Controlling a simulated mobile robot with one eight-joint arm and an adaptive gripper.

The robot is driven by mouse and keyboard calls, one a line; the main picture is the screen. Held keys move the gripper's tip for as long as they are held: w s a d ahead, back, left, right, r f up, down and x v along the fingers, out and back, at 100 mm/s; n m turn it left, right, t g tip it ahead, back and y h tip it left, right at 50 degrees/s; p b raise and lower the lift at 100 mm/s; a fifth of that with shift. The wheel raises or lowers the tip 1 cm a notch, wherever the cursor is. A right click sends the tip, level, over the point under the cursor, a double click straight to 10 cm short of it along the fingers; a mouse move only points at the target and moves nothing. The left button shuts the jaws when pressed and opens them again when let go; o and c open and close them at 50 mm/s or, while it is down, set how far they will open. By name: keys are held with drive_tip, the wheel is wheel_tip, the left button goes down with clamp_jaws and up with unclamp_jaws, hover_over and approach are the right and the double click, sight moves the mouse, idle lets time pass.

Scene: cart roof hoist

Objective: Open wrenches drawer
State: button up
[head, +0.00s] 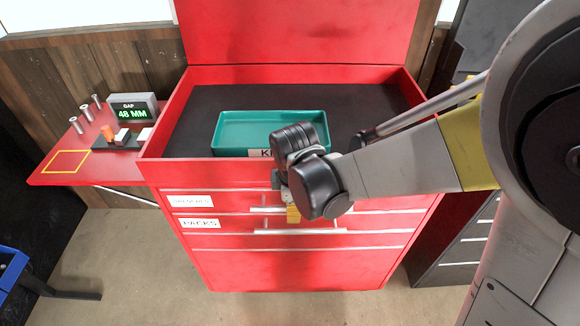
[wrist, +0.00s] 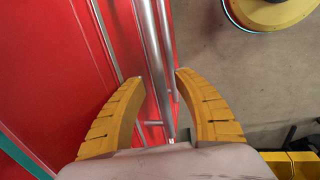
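The wrenches drawer (head: 230,199) is the upper labelled drawer in the red chest's front and looks shut. Its label (head: 191,201) is at the left, and part of its silver handle (head: 262,209) shows beside my gripper (head: 293,214). My wrist hides the handle's middle. In the wrist view, the yellow fingers of my gripper (wrist: 157,76) are spread apart. Silver bars (wrist: 152,60) run between them, with gaps visible to the fingers. I cannot tell for sure which bar belongs to which drawer.
The packs drawer (head: 225,226) lies just below, with its own handle (head: 270,232). A teal tray (head: 230,118) sits in the chest's top. A red side shelf (head: 90,171) with a gap display (head: 133,109) sticks out left. A dark cabinet (head: 455,240) stands right. Floor in front is clear.

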drive_tip(key=shift+f, duration=0.15)
clamp_jaws()
